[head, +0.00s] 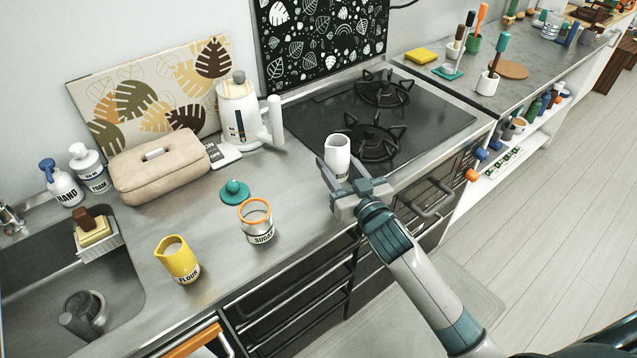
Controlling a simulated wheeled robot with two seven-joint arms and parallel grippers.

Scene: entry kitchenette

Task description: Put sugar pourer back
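A white pourer (338,154) with a spout stands upright between the fingers of my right gripper (345,178), near the front left corner of the stove. The gripper appears shut on it. Its lower part and label are mostly hidden by the fingers, so I cannot read the label or tell whether its base touches the counter. A jar marked SUGAR (257,226) with an orange rim stands open on the counter, left of the gripper. A teal lid (235,191) with a knob lies behind the jar. A yellow pourer marked FLOUR (178,260) stands further left. My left gripper is out of view.
A black gas stove (440,118) lies behind and right of the gripper. A white kettle (239,113) and a beige bag (160,172) stand at the back. The sink (110,275) is at the left. The counter between jar and stove is clear.

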